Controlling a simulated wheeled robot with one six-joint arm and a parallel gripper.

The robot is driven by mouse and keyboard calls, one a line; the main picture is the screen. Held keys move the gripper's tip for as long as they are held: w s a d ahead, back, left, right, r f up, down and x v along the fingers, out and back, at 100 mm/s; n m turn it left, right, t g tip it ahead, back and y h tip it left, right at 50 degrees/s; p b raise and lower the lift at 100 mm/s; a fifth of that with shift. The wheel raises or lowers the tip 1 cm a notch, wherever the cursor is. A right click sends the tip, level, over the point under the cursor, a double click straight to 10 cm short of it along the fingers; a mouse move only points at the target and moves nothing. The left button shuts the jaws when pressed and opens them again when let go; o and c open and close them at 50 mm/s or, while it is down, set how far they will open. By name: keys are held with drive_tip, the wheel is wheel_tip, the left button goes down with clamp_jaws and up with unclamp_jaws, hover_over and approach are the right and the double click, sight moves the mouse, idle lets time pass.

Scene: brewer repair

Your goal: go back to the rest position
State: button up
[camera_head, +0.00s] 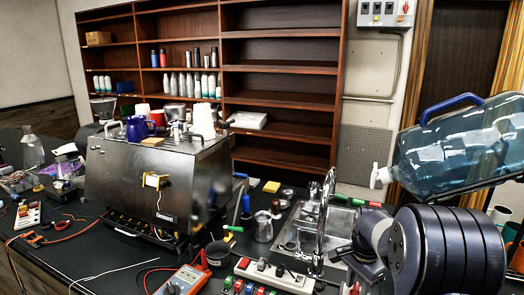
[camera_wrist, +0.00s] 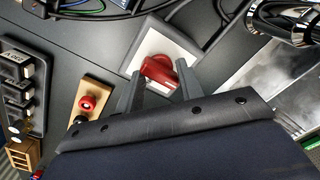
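My gripper (camera_wrist: 161,70) is in the wrist view with its two dark fingers spread apart. A red rotary handle (camera_wrist: 158,69) on a white square plate (camera_wrist: 150,45) shows just beyond and between the fingertips. I see no finger closed on it, but the exact gap is hard to judge. In the camera_head view my arm fills the lower right, and its fingers are not clearly visible there.
The steel brewer (camera_head: 150,180) stands on the dark counter at left. A sink with a tall faucet (camera_head: 322,220), a power strip (camera_head: 272,275), and a multimeter (camera_head: 185,282) are near my arm. A large blue water bottle (camera_head: 455,150) lies tilted above my arm. A wooden block with red button (camera_wrist: 90,100) is beside my gripper.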

drive_tip(key=shift+m, duration=0.9)
drive_tip(key=shift+r, duration=0.15)
